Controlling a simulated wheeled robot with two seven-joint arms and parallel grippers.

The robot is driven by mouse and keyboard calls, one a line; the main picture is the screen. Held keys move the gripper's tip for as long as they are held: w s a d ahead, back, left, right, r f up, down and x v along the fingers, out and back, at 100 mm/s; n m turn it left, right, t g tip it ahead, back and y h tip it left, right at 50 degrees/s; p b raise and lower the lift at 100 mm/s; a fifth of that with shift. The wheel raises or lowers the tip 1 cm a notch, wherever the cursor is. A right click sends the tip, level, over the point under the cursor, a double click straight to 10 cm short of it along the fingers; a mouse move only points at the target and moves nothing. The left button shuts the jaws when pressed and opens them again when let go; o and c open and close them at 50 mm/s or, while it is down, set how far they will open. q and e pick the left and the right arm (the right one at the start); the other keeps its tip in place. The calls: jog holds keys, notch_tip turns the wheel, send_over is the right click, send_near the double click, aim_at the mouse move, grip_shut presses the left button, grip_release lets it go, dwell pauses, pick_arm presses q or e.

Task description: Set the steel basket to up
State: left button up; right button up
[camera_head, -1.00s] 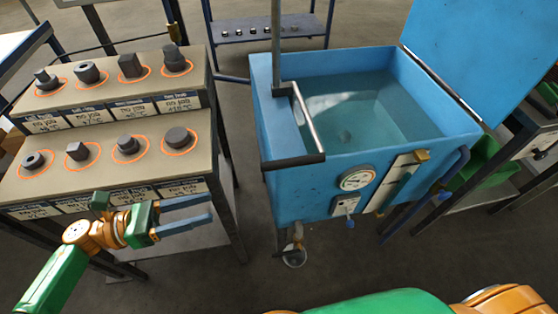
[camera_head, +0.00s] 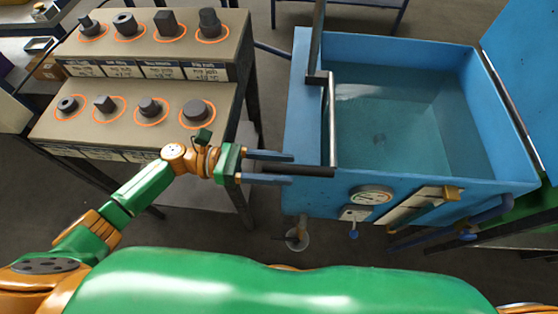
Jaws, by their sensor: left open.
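The blue tank (camera_head: 300,110) is full of water. A steel lever (camera_head: 331,115) with a black grip (camera_head: 315,170) comes down over its front left corner, beside a vertical post (camera_head: 318,40). I cannot make out the steel basket clearly; only a small dim shape shows under the water. My left gripper (camera_head: 291,169) is open at the tank's front left corner. Its two blue-grey fingers lie on the far and near sides of the black grip, which appears to run between them. Whether they touch it I cannot tell. My right gripper is out of view.
A two-step rack (camera_head: 145,70) with several dark steel parts in orange rings stands at the left. A dial gauge (camera_head: 371,195) and a small blue-knobbed valve (camera_head: 354,222) are on the tank front. The raised blue lid (camera_head: 525,60) is at the right.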

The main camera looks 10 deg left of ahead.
pick_arm(q)
jog(key=shift+a, duration=0.1)
grip_shut()
dwell(1.2)
